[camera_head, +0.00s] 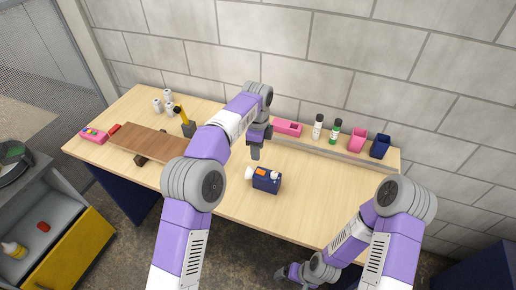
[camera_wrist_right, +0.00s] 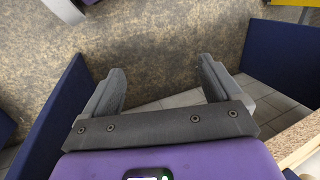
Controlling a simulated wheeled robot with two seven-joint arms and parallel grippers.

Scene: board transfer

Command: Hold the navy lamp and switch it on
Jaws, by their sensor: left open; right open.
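The navy lamp (camera_head: 268,184) is a small boxy body on the table, with an orange part on top and a pale round end on its left side. My left gripper (camera_head: 255,155) points down just behind the lamp, apart from it in the picture; its open jaws hold nothing visible. My right gripper (camera_head: 284,273) is low in front of the table, far from the lamp. In the right wrist view, my right gripper (camera_wrist_right: 160,82) shows two spread fingers with nothing between them, above the floor.
The wooden table (camera_head: 240,205) is clear around the lamp and to its right. A brown board (camera_head: 155,143) lies at the left, near a yellow-handled tool (camera_head: 187,125) and white cans (camera_head: 168,96). Pink bins, bottles and a navy bin (camera_head: 380,146) stand on the back ledge.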

